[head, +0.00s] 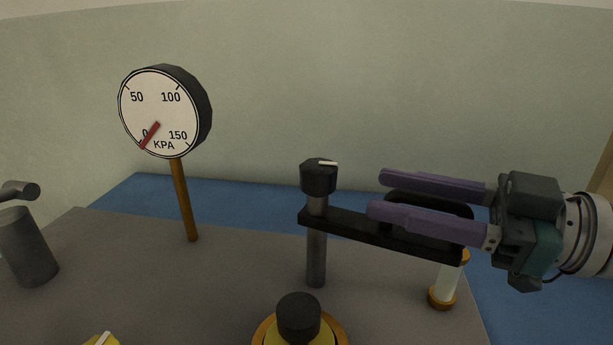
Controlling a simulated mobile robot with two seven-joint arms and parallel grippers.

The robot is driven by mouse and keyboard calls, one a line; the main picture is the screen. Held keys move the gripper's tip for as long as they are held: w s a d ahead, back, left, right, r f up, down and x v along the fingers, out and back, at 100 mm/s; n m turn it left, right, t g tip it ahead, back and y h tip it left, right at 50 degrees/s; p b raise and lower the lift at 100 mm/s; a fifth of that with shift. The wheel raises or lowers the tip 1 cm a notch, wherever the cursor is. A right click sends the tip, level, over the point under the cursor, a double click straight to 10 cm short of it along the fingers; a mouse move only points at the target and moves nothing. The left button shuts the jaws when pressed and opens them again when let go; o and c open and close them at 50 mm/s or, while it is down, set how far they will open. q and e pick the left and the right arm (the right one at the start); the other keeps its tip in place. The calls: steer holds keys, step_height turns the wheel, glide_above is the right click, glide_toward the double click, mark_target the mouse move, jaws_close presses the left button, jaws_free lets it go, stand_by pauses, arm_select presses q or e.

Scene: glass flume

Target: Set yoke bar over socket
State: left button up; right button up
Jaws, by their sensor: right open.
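The yoke bar (345,222) is a flat black bar on a grey upright post (316,262) with a black knob (318,177) on top. It reaches right from the post, with a raised black loop-like part towards its right end. My right gripper (378,194) comes in from the right, open, its two purple fingers on either side of that raised part. Whether they touch it cannot be told. Below the bar's right end stands a pale tube (449,283) with brass-coloured ends. Which part is the socket is not clear. My left gripper is out of view.
A round KPA gauge (158,112) on a brown post (184,200) stands left, its red needle near 0. A black-capped yellow fitting (298,318) is at front centre. A dark grey cylinder (27,247) stands far left. The grey top (235,275) between is clear.

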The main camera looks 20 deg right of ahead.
steer(key=shift+c, duration=0.2)
jaws_close()
stand_by(1.1)
